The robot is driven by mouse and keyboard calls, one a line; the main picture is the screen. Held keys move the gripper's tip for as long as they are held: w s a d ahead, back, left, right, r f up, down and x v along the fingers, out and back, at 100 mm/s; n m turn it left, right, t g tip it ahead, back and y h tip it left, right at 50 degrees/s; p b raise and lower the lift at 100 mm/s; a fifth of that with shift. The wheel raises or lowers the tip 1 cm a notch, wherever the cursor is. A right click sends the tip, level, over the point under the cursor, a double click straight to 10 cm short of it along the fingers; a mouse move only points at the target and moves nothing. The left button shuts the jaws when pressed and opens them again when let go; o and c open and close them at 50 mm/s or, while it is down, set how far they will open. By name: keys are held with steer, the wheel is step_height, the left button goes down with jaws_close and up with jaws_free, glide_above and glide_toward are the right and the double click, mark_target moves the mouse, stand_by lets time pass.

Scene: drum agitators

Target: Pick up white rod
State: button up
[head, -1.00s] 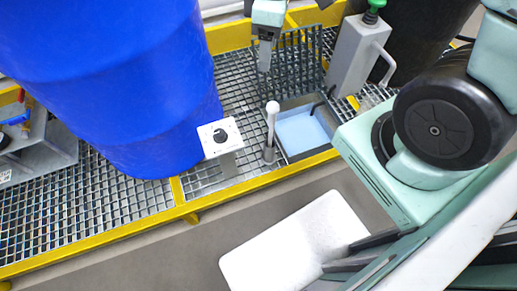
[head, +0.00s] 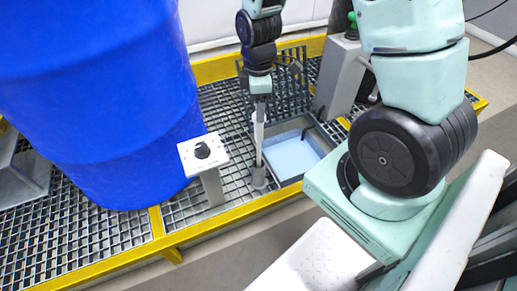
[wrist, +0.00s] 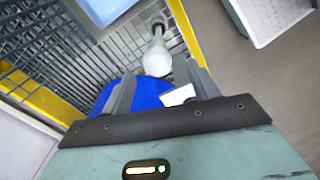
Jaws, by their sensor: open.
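The white rod (head: 259,158) stands upright in a grey socket (head: 259,178) on the metal grating, beside the blue basin. In the wrist view, the white rod (wrist: 157,55) shows its rounded top toward the camera. My gripper (head: 260,112) is right over the rod's upper end in the head view and hides its top. In the wrist view, my gripper (wrist: 161,70) is open, and the rod's rounded end appears between the two fingertips. I cannot tell whether either finger touches it.
A large blue drum (head: 100,90) stands at left. A white panel with a black knob (head: 203,150) on a post is close to the rod's left. The light-blue basin (head: 290,157) lies to its right. A yellow rail (head: 230,208) edges the grating. A grey post (head: 342,75) stands behind right.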

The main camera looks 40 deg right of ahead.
mark_target(259, 125)
steer(key=f+b, duration=0.3)
steer(key=f, duration=0.5)
steer(key=shift+d+f, duration=0.15)
steer(key=shift+d, duration=0.05)
steer(key=shift+w, duration=0.1)
steer(key=c, duration=1.1)
